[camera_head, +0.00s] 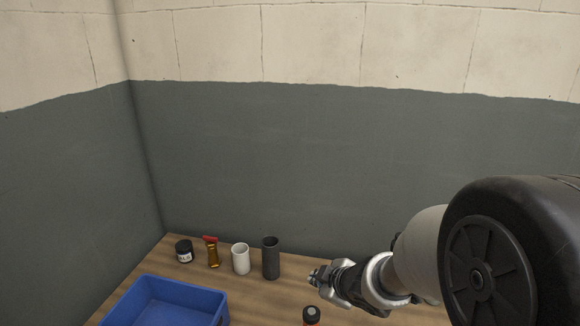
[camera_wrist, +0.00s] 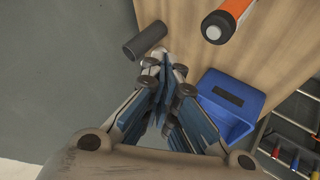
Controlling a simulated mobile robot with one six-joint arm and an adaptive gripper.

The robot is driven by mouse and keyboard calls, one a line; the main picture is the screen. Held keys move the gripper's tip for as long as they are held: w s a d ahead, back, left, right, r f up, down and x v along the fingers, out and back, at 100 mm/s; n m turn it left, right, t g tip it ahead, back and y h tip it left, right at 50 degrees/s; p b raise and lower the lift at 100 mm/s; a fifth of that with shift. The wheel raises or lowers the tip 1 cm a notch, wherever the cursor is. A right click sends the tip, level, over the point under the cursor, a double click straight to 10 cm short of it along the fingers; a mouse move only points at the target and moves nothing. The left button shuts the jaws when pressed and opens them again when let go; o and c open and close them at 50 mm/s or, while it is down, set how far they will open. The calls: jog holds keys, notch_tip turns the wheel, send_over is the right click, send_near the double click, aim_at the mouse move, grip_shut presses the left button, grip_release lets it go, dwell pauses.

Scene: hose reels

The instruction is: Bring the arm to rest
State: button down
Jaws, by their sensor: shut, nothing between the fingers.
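My gripper (camera_head: 316,278) is above the wooden table's right part in the head view, to the right of a dark cylinder (camera_head: 271,258). In the wrist view my gripper (camera_wrist: 166,66) has its fingers together and nothing between them. The dark cylinder also shows in the wrist view (camera_wrist: 146,41), beyond the fingertips and apart from them. My arm reaches in from the right of the head view.
On the wooden table (camera_head: 262,297) stand a dark jar (camera_head: 184,251), an amber bottle with a red top (camera_head: 212,252), a white cup (camera_head: 241,259) and a blue bin (camera_head: 170,302). Grey walls stand behind and left.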

jog(key=s+d+r+m+h+b, duration=0.2)
jog(key=s+d+r+m, duration=0.15)
jog(key=s+d, duration=0.2)
jog(key=s+d+r+m+h+b, duration=0.1)
jog(key=s+d+r+m+h, duration=0.25)
jog(key=s, duration=0.25)
jog(key=s+a+f+m+g+y+b, duration=0.1)
jog(key=s+m+g, duration=0.1)
jog(key=s, duration=0.7)
jog(key=s+a+f+m+g+y+b, duration=0.1)
jog(key=s+m, duration=0.3)
jog(key=s, duration=0.5)
jog(key=shift+a+g+b, duration=0.4)
jog(key=shift+a+b, duration=0.1)
jog(key=shift+a, duration=0.1)
jog(key=shift+y, duration=0.25)
